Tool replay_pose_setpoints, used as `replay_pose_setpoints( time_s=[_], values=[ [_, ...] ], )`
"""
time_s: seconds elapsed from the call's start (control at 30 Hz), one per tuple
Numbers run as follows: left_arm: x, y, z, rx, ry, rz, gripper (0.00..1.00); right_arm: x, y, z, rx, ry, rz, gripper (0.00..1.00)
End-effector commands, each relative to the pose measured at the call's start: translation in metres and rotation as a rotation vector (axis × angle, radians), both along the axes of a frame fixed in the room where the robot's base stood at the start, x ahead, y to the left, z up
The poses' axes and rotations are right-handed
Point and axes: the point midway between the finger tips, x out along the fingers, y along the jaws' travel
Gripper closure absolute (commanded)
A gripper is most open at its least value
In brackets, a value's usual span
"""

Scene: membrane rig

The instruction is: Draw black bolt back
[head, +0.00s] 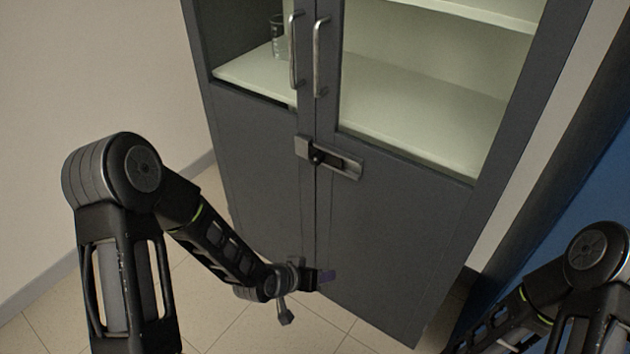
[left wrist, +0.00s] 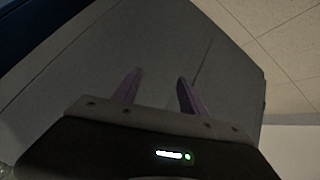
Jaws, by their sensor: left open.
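A black bolt (head: 322,154) sits in a silver latch (head: 345,166) across the seam between the grey cabinet's two doors, below the handles. My left gripper (head: 327,276) is low in front of the cabinet, well below the bolt. In the left wrist view its two purple fingers (left wrist: 157,92) stand apart with nothing between them, facing the grey cabinet front (left wrist: 150,45). The bolt does not show in the left wrist view. My right arm is at the lower right of the head view; its gripper is out of the picture.
The cabinet doors (head: 390,235) are shut, with two silver handles (head: 319,58) above the latch. A glass beaker (head: 278,38) stands on a shelf behind the glass. A blue panel (head: 575,235) is at right. Tiled floor (head: 225,325) lies at lower left.

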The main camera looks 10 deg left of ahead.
Motion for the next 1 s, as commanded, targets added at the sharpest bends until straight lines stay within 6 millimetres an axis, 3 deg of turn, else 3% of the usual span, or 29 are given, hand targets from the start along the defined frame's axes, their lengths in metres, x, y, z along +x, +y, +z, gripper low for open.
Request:
replay_pose_setpoints(
  time_s=[0.03,0.13,0.2,0.33,0.4,0.53,1.0],
  values=[
    [0.036,0.015,-0.005,0.021,-0.138,-0.003,0.5,0.0,0.0,-0.045,-0.001,0.001,-0.001,0.64],
    [0.088,0.039,0.041,0.073,-0.404,-0.028,0.5,0.0,-0.001,-0.086,-0.001,0.0,-0.002,0.64],
    [0.111,0.053,0.077,0.114,-0.573,-0.048,0.5,0.001,-0.001,-0.11,-0.001,-0.001,-0.003,0.64],
    [0.129,0.07,0.136,0.184,-0.81,-0.084,0.5,0.001,-0.001,-0.141,-0.002,-0.001,-0.004,0.64],
    [0.131,0.075,0.159,0.211,-0.89,-0.098,0.5,0.001,-0.001,-0.149,-0.002,-0.002,-0.004,0.64],
    [0.13,0.078,0.181,0.234,-0.957,-0.113,0.5,0.001,-0.002,-0.153,-0.002,-0.002,-0.004,0.64],
    [0.137,0.076,0.184,0.233,-0.958,-0.114,0.5,0.002,-0.002,-0.151,-0.003,-0.003,-0.005,0.64]
  ],
)
